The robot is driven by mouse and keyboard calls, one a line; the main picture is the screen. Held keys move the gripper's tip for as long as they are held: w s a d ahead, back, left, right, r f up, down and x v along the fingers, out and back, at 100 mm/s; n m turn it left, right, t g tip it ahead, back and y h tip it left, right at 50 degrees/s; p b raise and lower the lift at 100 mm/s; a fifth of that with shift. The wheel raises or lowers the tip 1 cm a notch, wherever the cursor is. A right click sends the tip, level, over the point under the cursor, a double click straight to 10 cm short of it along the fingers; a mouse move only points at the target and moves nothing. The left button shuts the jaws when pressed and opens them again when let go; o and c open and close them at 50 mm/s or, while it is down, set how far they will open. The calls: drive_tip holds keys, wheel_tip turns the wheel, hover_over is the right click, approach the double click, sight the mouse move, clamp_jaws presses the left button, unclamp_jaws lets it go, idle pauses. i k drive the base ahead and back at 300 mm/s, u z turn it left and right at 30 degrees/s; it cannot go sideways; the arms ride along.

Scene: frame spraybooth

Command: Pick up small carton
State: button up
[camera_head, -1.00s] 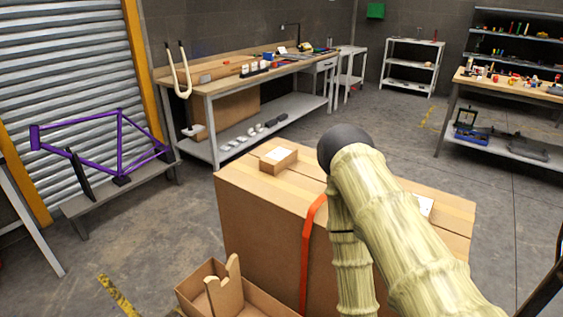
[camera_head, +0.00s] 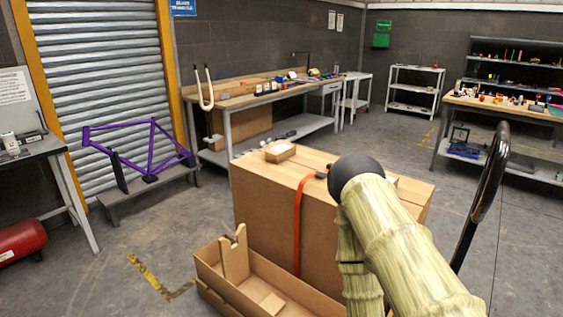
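The small carton (camera_head: 280,152) is a little brown box with a pale label on top. It sits on the far left part of the top of a large cardboard box (camera_head: 262,212), which has an orange strap (camera_head: 298,228) around it. My arm, in a pale ribbed sleeve with a dark rounded joint, reaches in from the lower right and covers part of the large box's top. The carton stands clear of the visible arm, to its left. My gripper does not show, so its state is hidden.
An open cardboard tray (camera_head: 225,280) lies on the floor before the large box. A purple bike frame (camera_head: 140,150) stands on a low bench at left. A workbench (camera_head: 235,98) stands behind. A black curved handle (camera_head: 490,175) rises at right.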

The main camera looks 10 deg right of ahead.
sight(278, 154)
drive_tip(key=u, duration=0.65)
drive_tip(key=i, duration=0.8)
drive_tip(key=u, duration=0.85)
drive_tip(key=i, duration=1.5)
drive_tip(key=z, duration=0.95)
drive_tip(key=i, duration=0.85)
drive_tip(key=z, duration=0.95)
